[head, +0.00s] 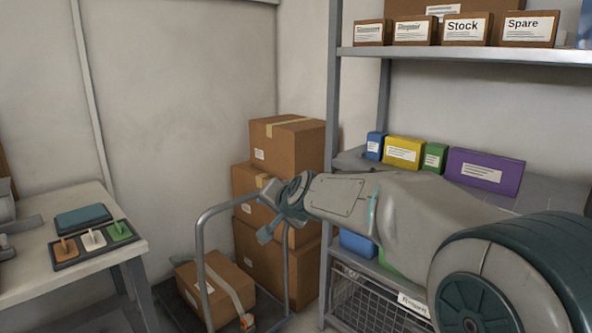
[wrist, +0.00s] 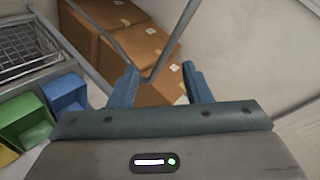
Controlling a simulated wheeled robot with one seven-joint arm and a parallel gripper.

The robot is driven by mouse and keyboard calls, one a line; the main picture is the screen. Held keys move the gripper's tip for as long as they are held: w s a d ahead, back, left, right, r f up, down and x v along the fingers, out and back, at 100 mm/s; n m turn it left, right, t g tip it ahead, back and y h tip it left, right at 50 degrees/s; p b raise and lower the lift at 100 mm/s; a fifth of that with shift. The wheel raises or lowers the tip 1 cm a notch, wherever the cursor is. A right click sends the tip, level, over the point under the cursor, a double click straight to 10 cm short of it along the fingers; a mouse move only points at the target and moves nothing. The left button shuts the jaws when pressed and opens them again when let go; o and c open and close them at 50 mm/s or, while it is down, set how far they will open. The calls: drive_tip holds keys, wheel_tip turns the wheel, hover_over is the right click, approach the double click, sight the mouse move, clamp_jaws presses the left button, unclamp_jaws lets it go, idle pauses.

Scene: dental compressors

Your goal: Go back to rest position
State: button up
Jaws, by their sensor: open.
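My gripper (wrist: 158,88) is open in the wrist view, with two blue fingers apart and nothing between them. In the head view, my gripper (head: 268,222) is at the end of my arm, which reaches in from the right. It is in front of the stacked cardboard boxes (head: 290,138) and close to the grey cart handle (head: 240,201). I cannot tell whether it touches the handle. Behind the fingers in the wrist view are a handle bar (wrist: 172,45) and brown boxes (wrist: 130,40).
A shelf rack (head: 333,110) with boxes and bins stands right, partly behind my arm. A table (head: 120,218) at left holds a tray with three coloured switches (head: 92,240). A cart carries a taped box (head: 217,285). The upper middle, before the wall, is free.

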drive_tip(key=s+d+r+n+g+h+p, duration=0.1)
drive_tip(key=s+d+r+g+h+p, duration=0.1)
drive_tip(key=s+d+p, duration=0.4)
drive_tip(key=s+d+r+n+g+h+p, duration=0.1)
drive_tip(key=s+d+p, duration=0.5)
drive_tip(key=s, duration=0.9)
drive_tip(key=s+d+r+n+g+h+p, duration=0.2)
drive_tip(key=s+d+p, duration=0.5)
drive_tip(key=s, duration=0.4)
drive_tip(key=d+r+g, duration=0.1)
drive_tip(key=g, duration=0.1)
drive_tip(key=shift+d+r+n+g+h, duration=0.3)
drive_tip(key=shift+d+n, duration=0.05)
drive_tip(key=shift+n, duration=0.05)
